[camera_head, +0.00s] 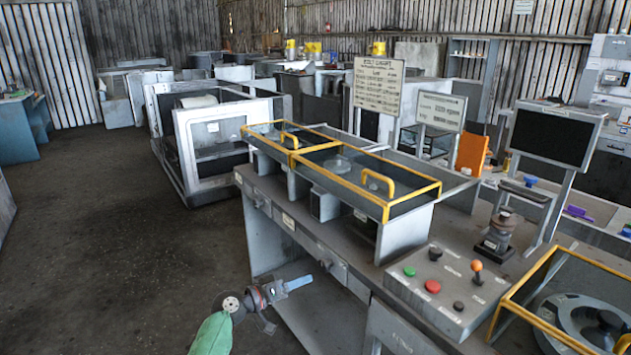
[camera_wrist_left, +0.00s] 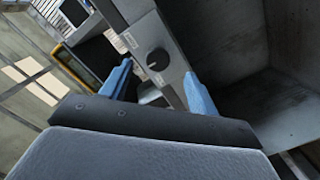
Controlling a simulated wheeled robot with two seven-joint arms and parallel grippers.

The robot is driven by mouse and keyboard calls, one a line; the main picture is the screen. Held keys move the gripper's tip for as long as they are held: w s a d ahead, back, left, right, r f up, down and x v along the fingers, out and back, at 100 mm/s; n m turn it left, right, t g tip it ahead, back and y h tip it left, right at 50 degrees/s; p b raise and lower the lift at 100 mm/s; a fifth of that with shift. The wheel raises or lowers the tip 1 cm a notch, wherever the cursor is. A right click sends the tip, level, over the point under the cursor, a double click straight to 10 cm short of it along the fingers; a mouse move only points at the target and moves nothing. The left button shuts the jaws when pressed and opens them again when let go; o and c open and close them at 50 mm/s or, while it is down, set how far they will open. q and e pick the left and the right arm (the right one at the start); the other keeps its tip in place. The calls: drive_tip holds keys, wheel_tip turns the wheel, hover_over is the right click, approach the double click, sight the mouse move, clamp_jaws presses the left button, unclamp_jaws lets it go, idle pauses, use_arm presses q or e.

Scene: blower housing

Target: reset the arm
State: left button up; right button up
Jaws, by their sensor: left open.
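My left arm comes in at the bottom of the head view, with a green sleeve-like link. My left gripper (camera_head: 298,283) is in front of the grey workbench, below its top edge, with pale blue fingers pointing right. In the left wrist view the two blue fingers of this gripper (camera_wrist_left: 158,88) stand apart, with nothing held between them. A grey panel with a dark knob (camera_wrist_left: 157,60) shows beyond the fingers. My right gripper is not in view.
The grey workbench (camera_head: 345,262) carries yellow-framed covers (camera_head: 340,170), a control box with buttons (camera_head: 445,285), a joystick-like device (camera_head: 497,235) and a monitor (camera_head: 553,135). A grey-framed machine (camera_head: 205,140) stands behind left. The dark floor (camera_head: 100,250) at left is clear.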

use_arm(q)
drive_tip(key=s+a+f+g+y+p, duration=0.1)
drive_tip(key=s+a+f+y, duration=0.2)
drive_tip(key=s, duration=0.5)
drive_tip(key=s+a+f+m+g+y, duration=0.1)
drive_tip(key=s+a+y, duration=0.1)
drive_tip(key=s+y, duration=0.4)
drive_tip(key=s+a+f+g+y+p, duration=0.1)
drive_tip(key=s+a+f+y, duration=0.15)
drive_tip(key=s, duration=0.65)
drive_tip(key=s+f+g, duration=0.1)
drive_tip(key=s+f, duration=0.2)
drive_tip(key=s, duration=0.5)
drive_tip(key=s+f+g+y+p, duration=0.1)
drive_tip(key=s+f+g, duration=0.1)
drive_tip(key=s, duration=0.6)
drive_tip(key=s+f+n+g+p, duration=0.1)
drive_tip(key=s+f, duration=0.2)
drive_tip(key=s, duration=0.5)
drive_tip(key=shift+s+f, duration=0.35)
drive_tip(key=shift+f, duration=0.05)
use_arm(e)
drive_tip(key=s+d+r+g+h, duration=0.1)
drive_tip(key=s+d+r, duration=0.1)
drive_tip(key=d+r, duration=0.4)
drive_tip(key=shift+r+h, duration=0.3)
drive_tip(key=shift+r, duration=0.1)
use_arm(q)
drive_tip(key=shift+y+p, duration=0.25)
drive_tip(key=shift+p, duration=0.05)
